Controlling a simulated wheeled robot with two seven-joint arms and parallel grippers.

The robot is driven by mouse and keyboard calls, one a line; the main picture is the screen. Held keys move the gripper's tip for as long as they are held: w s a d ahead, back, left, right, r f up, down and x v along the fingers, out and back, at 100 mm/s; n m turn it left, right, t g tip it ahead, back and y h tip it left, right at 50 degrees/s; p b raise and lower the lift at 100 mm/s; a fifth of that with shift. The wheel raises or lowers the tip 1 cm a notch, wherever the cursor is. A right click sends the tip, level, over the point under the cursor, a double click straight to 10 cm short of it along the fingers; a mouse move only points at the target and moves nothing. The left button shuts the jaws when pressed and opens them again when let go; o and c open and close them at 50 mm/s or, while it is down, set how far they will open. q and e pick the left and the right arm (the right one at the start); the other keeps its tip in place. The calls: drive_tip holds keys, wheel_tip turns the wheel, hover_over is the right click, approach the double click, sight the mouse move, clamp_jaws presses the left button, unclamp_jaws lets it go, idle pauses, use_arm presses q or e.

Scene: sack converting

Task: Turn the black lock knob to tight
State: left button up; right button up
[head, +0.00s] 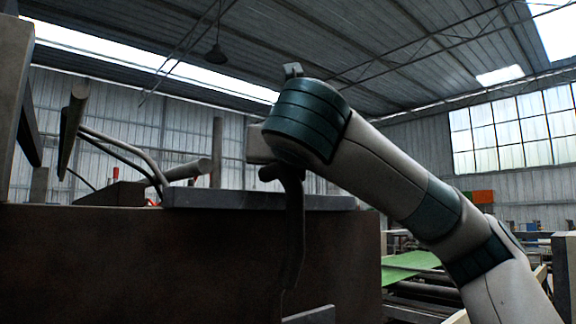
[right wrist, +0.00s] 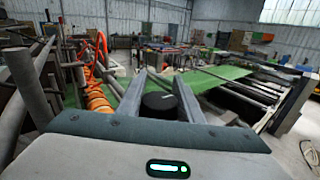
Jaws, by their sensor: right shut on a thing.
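In the right wrist view, the black lock knob (right wrist: 158,104) is a round dark cap with a small pale mark near its far edge. My right gripper (right wrist: 159,82) has one finger on each side of the knob and is shut on it. In the head view my right arm reaches in from the right to the top of a dark machine body (head: 120,262). There the wrist hides the knob and the fingers. Any tight or loose marking cannot be made out. My left gripper is in neither view.
An orange coiled hose (right wrist: 98,98) and grey posts stand left of my right gripper. A green sheet (right wrist: 215,78) lies beyond it, with long rails (right wrist: 240,92) to the right. In the head view a grey plate (head: 230,200) tops the machine, with cables (head: 125,150) at left.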

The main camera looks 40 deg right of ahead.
drive_tip(key=shift+f, duration=0.2)
drive_tip(key=o, duration=1.1)
drive_tip(key=shift+c, duration=0.2)
drive_tip(key=shift+r, duration=0.1)
drive_tip(key=shift+r, duration=0.15)
drive_tip(key=shift+r, duration=0.5)
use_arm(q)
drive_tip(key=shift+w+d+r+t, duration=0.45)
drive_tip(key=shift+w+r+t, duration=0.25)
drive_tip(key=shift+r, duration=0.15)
use_arm(e)
drive_tip(key=s+d+r, duration=0.5)
drive_tip(key=s+r, duration=0.4)
drive_tip(key=s, duration=0.1)
drive_tip(key=shift+s+r, duration=0.2)
drive_tip(key=shift+r, duration=0.15)
drive_tip(key=shift+d, duration=0.1)
